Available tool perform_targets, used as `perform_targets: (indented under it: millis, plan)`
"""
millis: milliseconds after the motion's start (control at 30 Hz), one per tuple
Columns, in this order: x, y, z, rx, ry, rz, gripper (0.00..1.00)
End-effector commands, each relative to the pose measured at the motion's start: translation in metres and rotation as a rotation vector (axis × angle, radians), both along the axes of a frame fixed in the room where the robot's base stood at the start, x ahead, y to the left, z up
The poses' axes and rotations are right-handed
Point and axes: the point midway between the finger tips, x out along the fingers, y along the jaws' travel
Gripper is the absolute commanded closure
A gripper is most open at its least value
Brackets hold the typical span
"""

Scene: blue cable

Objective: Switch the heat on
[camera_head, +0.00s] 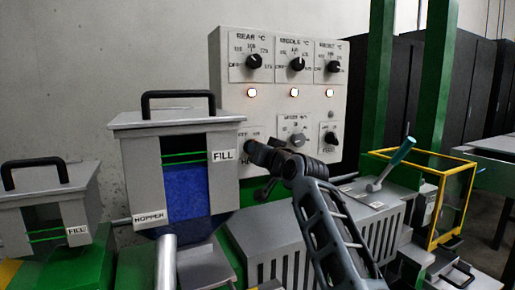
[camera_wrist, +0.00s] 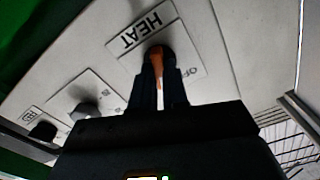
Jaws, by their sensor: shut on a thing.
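The heat switch (camera_wrist: 157,62) shows in the wrist view as a dark round base with an orange part, on a white plate marked HEAT (camera_wrist: 141,27) and OFF. My gripper (camera_wrist: 159,88) has its two dark fingers on either side of the orange part and is shut on it. In the head view, my gripper (camera_head: 254,150) is at the lower left of the white control panel (camera_head: 271,115) and hides most of the heat plate. I cannot tell which position the switch is set to.
Three dials, such as the rear dial (camera_head: 254,62), sit above three lit lamps. Two other controls, including a grey knob (camera_head: 298,140), are right of my gripper. The hopper (camera_head: 130,160) stands close on the left. A yellow frame (camera_head: 433,200) is at right.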

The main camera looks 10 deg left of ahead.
Motion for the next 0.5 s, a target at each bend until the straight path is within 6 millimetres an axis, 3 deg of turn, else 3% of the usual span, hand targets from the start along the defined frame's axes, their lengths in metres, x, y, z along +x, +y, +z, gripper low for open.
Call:
perform_targets:
  millis: [500]
  plan:
    - [0.0003, -0.0004, -0.0004, 0.130, 0.089, 0.000, 1.00]
